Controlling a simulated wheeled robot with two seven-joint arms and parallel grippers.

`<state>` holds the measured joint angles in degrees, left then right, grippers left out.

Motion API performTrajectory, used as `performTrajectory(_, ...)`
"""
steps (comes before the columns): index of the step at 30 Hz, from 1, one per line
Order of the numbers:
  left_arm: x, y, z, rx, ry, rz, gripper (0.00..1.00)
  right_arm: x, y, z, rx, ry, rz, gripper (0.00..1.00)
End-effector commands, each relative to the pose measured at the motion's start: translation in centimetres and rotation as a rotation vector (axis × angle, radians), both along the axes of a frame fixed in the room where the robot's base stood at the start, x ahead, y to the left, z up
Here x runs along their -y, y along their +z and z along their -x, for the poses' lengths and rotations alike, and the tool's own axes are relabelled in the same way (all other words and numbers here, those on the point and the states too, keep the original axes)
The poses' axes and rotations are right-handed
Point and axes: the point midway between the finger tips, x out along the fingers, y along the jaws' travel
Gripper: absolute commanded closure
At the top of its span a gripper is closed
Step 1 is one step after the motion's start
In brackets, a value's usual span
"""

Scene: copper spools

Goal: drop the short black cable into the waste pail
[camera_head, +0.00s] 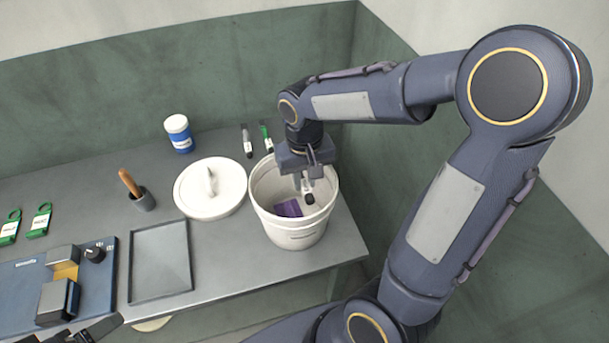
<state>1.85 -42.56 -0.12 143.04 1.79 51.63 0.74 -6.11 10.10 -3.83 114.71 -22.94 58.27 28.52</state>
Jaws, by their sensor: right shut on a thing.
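The waste pail (291,240) is a white open bucket near the right end of the grey table. My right gripper (307,182) points down into its mouth and is shut on a short piece with a white band and a black end (309,199), which I take to be the short black cable. The fingers hide its upper part. The piece hangs inside the rim; whether it touches anything in the pail I cannot tell. A purple item (287,208) lies inside the pail. A dark part at the bottom left edge looks like my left gripper (97,330), mostly cut off.
A white lid (211,188) with a handle lies left of the pail. Two short pieces, one dark (247,141) and one green (266,137), lie behind it. A blue-white jar (179,134), a cup (143,199), an empty tray (160,296) and a blue fixture (22,293) stand further left.

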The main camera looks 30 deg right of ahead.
Motion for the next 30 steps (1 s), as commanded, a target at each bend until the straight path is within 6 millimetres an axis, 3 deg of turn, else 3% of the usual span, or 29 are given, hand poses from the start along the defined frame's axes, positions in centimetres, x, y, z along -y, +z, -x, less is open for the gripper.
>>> performTrajectory(3, 0.0, 0.1, 0.0, 0.000, 0.000, 0.000, 0.12, 0.0, 0.1, 0.0, 0.000, 0.000, 0.000, 1.00)
performTrajectory(4, 0.0, 0.1, 0.0, 0.000, 0.000, 0.000, 0.12, 0.0, 0.1, 0.0, 0.000, 0.000, 0.000, 0.77)
performTrajectory(9, 0.0, 0.1, 0.0, 0.000, 0.000, 0.000, 0.12, 0.0, 0.1, 0.0, 0.000, 0.000, 0.000, 0.55)
performTrajectory(20, 0.0, 0.1, 0.0, 0.000, 0.000, 0.000, 0.12, 0.0, 0.8, -0.1, 0.004, 0.000, -0.001, 0.55)
performTrajectory(30, 0.0, 0.2, 0.0, 0.000, 0.000, 0.000, 0.12, 0.0, 6.3, -0.1, 0.004, 0.000, -0.001, 0.55)
